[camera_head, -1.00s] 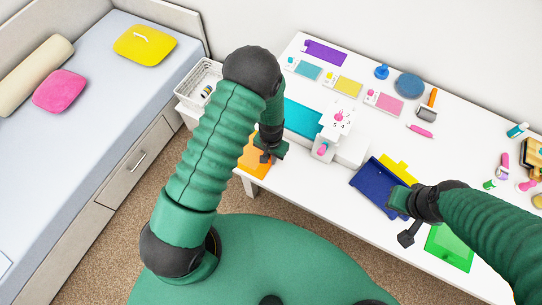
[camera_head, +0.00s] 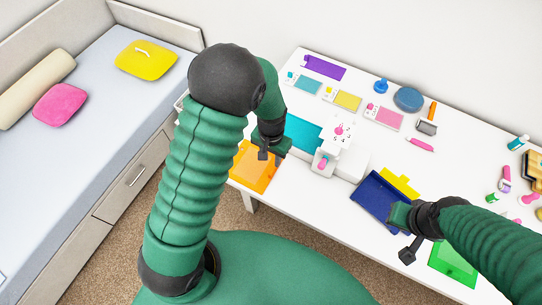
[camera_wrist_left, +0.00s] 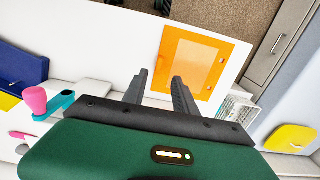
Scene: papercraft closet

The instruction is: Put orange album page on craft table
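The orange album page (camera_head: 252,172) lies flat on the left end of the white craft table (camera_head: 322,195), near its front edge. In the left wrist view the page (camera_wrist_left: 203,62) lies just past my fingertips, beside the table's end. My left gripper (camera_head: 268,150) is at the page's upper right corner in the head view, hiding a little of it.
A white machine (camera_head: 338,150) stands right of the orange page, with a teal sheet (camera_head: 303,132) behind. The dark blue page (camera_head: 378,200), a yellow piece (camera_head: 400,181) and a green page (camera_head: 452,264) lie to the right. A bed (camera_head: 95,110) stands left.

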